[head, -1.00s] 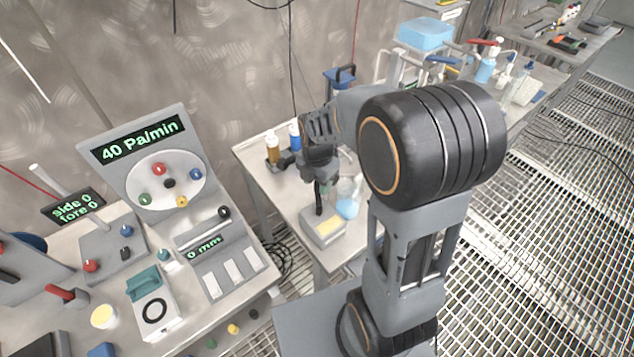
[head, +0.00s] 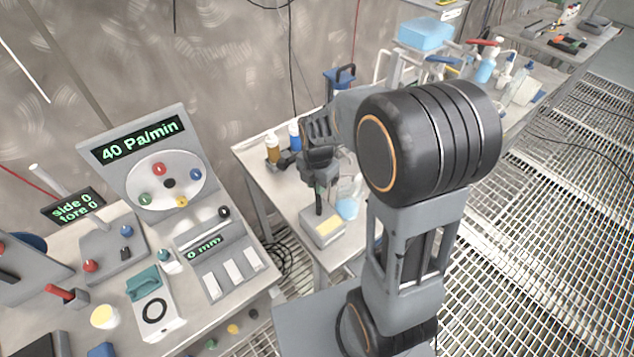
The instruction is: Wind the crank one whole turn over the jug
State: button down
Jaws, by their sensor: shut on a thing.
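My gripper (head: 317,180) points down over the small middle table, shut on a small part that I take to be the crank; its jaws hide most of it. A dark upright post (head: 319,205) shows just under the jaws, behind a grey box with a yellow top (head: 325,230). I cannot tell whether the post belongs to the crank. A clear jug with blue in it (head: 347,208) stands close to the right of the gripper, partly hidden by my arm.
A brown bottle (head: 272,147) and a blue bottle (head: 295,137) stand at the back of the table (head: 252,160). Grating floor (head: 530,240) is open at right.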

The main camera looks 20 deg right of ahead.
jog(key=m, duration=0.1)
jog(key=d+m, duration=0.1)
jog(key=m, duration=0.2)
jog(key=shift+s+d+m, duration=0.3)
jog(key=shift+s, duration=0.1)
jog(key=c, duration=1)
grip_release()
notch_tip(320, 180, up, 14)
jog(key=shift+f, duration=0.1)
jog(key=shift+c, duration=0.2)
